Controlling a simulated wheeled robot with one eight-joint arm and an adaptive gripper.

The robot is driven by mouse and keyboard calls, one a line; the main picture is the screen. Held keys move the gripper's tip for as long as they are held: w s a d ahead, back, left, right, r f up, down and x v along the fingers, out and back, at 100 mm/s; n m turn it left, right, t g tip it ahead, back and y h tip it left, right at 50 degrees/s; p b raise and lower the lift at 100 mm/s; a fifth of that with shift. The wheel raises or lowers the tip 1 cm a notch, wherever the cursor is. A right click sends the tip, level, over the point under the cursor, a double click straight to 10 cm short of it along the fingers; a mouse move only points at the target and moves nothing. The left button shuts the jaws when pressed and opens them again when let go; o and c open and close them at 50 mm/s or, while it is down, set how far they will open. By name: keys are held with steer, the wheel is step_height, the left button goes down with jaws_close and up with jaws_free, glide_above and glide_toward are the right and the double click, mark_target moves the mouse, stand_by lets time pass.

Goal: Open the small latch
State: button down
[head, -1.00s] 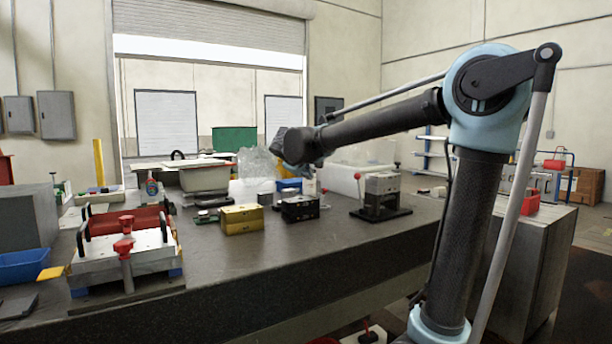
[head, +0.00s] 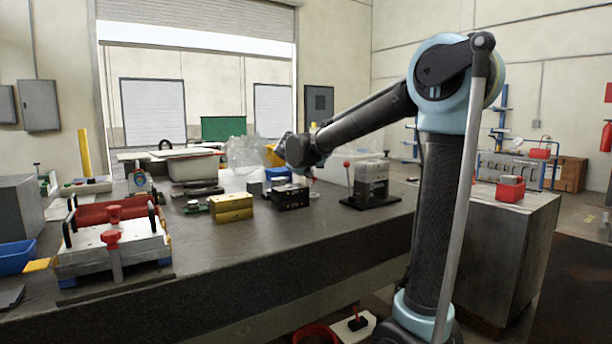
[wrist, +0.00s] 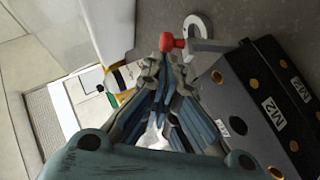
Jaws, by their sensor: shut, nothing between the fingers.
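In the wrist view, a small lever with a red knob (wrist: 172,42) and a grey metal bar (wrist: 212,46) lies just past my fingertips; this looks like the small latch. In the head view the black block (head: 291,197) stands on the bench below my wrist, and my fingers are hidden or too small to make out.
On the bench (head: 300,240), a yellow block (head: 231,208) stands left of the black block. A grey fixture with a red-knobbed lever (head: 371,183) stands to the right. A white plate fixture with red knobs (head: 112,248) is at the left. The front middle of the bench is clear.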

steer(key=shift+w+d+f, duration=0.3)
steer(key=shift+w+d, duration=0.2)
steer(key=shift+d, duration=0.3)
steer(key=shift+r, duration=0.1)
